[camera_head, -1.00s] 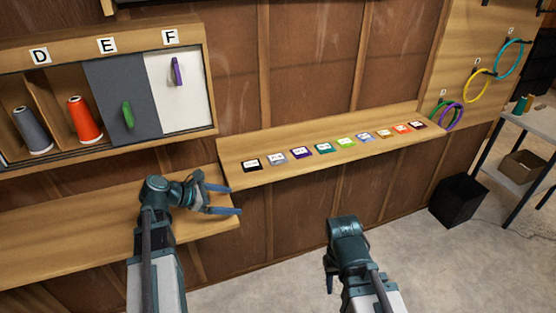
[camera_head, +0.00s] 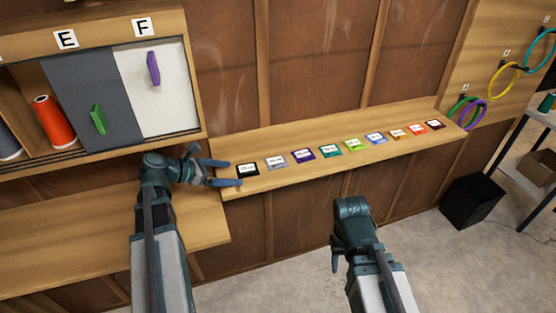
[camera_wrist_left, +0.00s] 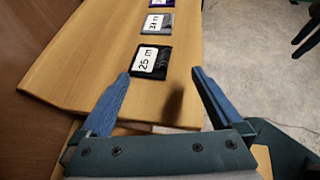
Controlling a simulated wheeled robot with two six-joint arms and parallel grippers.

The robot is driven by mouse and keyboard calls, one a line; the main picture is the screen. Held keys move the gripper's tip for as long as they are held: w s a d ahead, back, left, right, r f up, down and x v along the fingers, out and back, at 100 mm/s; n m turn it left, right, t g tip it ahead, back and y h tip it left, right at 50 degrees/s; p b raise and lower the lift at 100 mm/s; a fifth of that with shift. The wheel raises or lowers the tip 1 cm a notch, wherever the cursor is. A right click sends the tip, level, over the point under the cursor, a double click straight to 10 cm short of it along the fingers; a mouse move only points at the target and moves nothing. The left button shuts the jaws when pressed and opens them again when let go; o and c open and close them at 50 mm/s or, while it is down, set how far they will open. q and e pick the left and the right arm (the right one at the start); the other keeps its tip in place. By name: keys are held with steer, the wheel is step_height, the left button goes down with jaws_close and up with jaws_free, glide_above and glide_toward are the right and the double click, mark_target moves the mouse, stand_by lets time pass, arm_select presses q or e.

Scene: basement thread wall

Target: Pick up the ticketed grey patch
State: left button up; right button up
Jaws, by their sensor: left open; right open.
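The grey patch (camera_head: 276,162) lies flat on the wooden shelf, second from the left in a row of ticketed patches, with a white ticket on it. In the left wrist view the grey patch (camera_wrist_left: 157,23) lies beyond the black patch (camera_wrist_left: 151,61), whose ticket reads "25 m". My left gripper (camera_head: 239,173) is open and empty at the shelf's left end, its fingertips close to the black patch and short of the grey one. It also shows in the left wrist view (camera_wrist_left: 160,73). My right gripper (camera_head: 338,240) hangs in front of the shelf; its fingers are mostly hidden.
The shelf (camera_head: 330,165) also holds purple (camera_head: 303,152), teal (camera_head: 329,150), green and other patches to the right. A cabinet (camera_head: 90,80) with thread cones and sliding doors stands at left above a lower shelf (camera_head: 70,235). A black box (camera_head: 474,201) stands on the floor.

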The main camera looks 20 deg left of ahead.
arm_select(q)
glide_toward(278, 161)
steer(key=shift+w+d+f, duration=0.1)
steer(key=shift+w+f, duration=0.05)
steer(key=shift+f, duration=0.65)
steer(key=x, duration=0.2)
steer(key=r+b+x, duration=0.1)
steer(key=x, duration=0.2)
steer(key=shift+w+d, duration=0.3)
steer(key=c, duration=1.6)
steer(key=shift+s+r, duration=0.15)
